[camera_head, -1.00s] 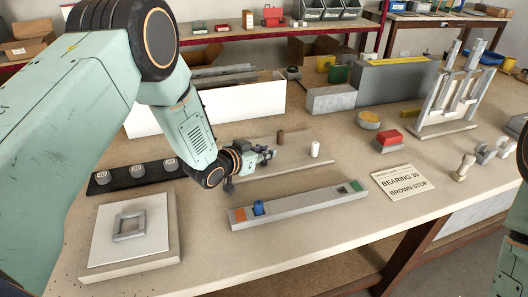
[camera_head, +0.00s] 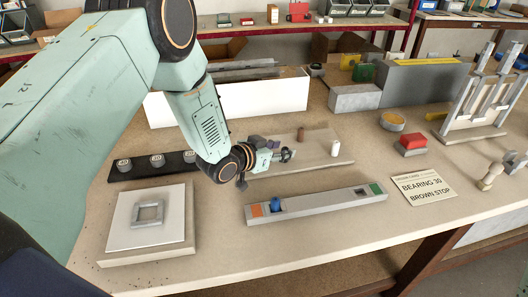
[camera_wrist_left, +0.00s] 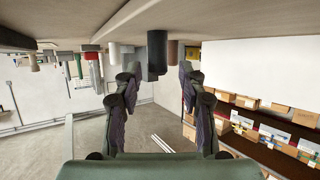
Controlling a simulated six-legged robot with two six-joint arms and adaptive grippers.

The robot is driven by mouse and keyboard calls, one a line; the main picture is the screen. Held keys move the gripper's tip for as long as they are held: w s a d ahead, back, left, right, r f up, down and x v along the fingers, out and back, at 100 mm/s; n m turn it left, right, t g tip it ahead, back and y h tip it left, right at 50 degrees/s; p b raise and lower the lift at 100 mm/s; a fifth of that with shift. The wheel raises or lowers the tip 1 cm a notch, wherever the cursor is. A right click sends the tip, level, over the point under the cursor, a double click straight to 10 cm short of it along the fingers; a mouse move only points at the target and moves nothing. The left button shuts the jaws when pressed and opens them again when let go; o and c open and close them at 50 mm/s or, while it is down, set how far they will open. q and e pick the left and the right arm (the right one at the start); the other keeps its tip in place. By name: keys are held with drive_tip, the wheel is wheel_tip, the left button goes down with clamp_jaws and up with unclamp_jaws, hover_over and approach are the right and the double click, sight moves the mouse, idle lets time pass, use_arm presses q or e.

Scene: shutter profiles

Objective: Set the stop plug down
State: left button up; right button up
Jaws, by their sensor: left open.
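My left gripper (camera_head: 285,154) is open, low over the pale board (camera_head: 340,162). In the left wrist view its fingers (camera_wrist_left: 158,85) stand apart, with a dark grey plug (camera_wrist_left: 157,52) between their tips; I cannot tell whether they touch it. A brown plug (camera_head: 302,135) stands upright on the board behind the gripper and also shows in the wrist view (camera_wrist_left: 173,50). A white plug (camera_head: 334,148) stands to its right. A card (camera_head: 423,187) reads "BEARING 30" and "BROWN STOP". My right gripper is out of view.
A grey rail (camera_head: 325,204) with an orange end, a green end and a blue piece (camera_head: 277,204) lies in front. Numbered blocks sit on a black strip (camera_head: 126,171) at left, behind a white plate (camera_head: 120,218). A red-topped block (camera_head: 411,144) is at right.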

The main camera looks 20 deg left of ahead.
use_arm(q)
drive_tip(key=v, duration=1)
drive_tip(key=shift+p, duration=0.35)
drive_tip(key=shift+w, duration=0.1)
